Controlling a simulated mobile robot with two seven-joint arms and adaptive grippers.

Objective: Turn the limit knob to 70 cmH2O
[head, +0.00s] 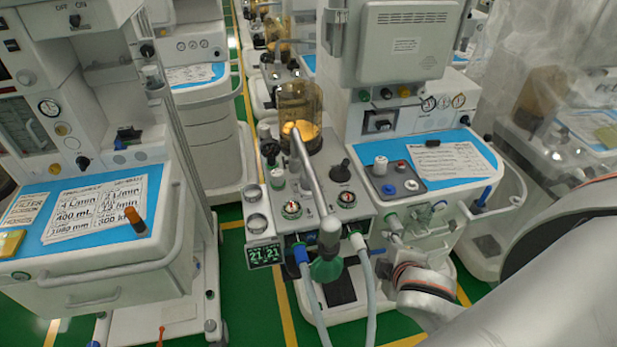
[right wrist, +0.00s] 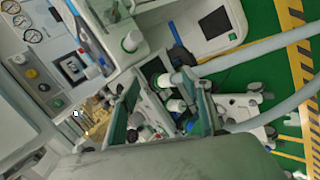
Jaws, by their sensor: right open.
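A black knob (head: 340,171) stands on the grey top of the breathing unit (head: 318,208) in the middle of the head view. I cannot read any scale at it, nor tell for sure that it is the limit knob. My right gripper (head: 396,236) is low in front of the cart, right of the hoses and below the worktop, apart from that knob. In the right wrist view the gripper (right wrist: 164,98) has its two fingers spread, with white fittings and a hose seen behind the gap. My left gripper is not in view.
Pale hoses (head: 367,290) hang in front. A white knob (head: 381,163) stands on the panel at right. Another cart (head: 100,270) stands left.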

